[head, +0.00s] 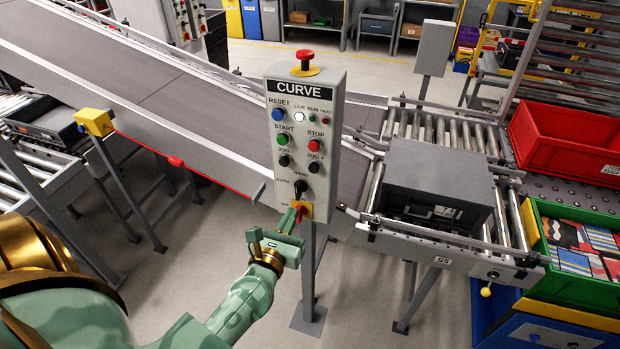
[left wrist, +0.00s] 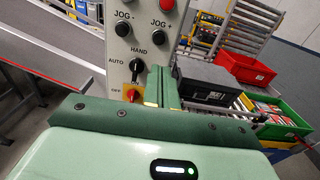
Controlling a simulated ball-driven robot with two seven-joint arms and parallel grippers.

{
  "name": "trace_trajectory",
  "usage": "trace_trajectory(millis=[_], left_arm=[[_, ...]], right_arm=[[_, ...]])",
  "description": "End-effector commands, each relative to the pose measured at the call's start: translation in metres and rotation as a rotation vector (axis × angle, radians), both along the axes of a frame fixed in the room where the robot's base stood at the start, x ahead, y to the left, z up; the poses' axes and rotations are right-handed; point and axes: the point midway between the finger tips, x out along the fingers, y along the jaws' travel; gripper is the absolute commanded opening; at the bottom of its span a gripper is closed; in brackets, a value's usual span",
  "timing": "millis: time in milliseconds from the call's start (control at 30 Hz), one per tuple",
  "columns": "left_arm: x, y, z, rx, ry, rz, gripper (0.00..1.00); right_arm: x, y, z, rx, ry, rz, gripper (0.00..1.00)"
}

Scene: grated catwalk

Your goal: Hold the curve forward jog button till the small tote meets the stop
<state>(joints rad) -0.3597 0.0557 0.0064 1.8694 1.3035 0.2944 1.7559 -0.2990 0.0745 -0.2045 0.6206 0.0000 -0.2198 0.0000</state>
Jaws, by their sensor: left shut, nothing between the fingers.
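The grey CURVE panel (head: 308,130) stands on a post in the middle of the head view. Its black JOG + button (head: 314,168) also shows in the left wrist view (left wrist: 158,36), right of the JOG - button (left wrist: 123,29). My left gripper (head: 298,208) is shut and empty, its tips by the red and yellow switch (left wrist: 131,93) at the panel's foot, below the buttons; contact cannot be told. A dark grey tote-like box (head: 438,180) sits on the roller conveyor right of the panel. I cannot make out the stop. My right gripper is out of view.
A red emergency stop (head: 305,58) tops the panel. A black selector knob (head: 300,188) sits between the jog buttons and the switch. A sloped belt (head: 120,60) runs behind. A red tote (head: 565,135) and a green tote (head: 570,275) stand at the right.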

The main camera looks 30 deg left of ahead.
Motion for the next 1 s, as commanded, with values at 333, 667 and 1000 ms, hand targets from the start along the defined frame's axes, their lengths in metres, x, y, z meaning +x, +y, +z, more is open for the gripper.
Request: trace_trajectory(millis=[333,667,1000], left_arm=[[0.035,0.009,0.002,0.003,-0.001,0.001,0.0],[0.103,0.025,0.001,0.004,0.0,0.0,0.0],[0.135,0.033,0.0,0.004,0.002,0.0,0.0]], right_arm=[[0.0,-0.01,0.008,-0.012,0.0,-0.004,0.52],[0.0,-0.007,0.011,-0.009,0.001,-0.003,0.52],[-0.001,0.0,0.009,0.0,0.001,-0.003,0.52]])
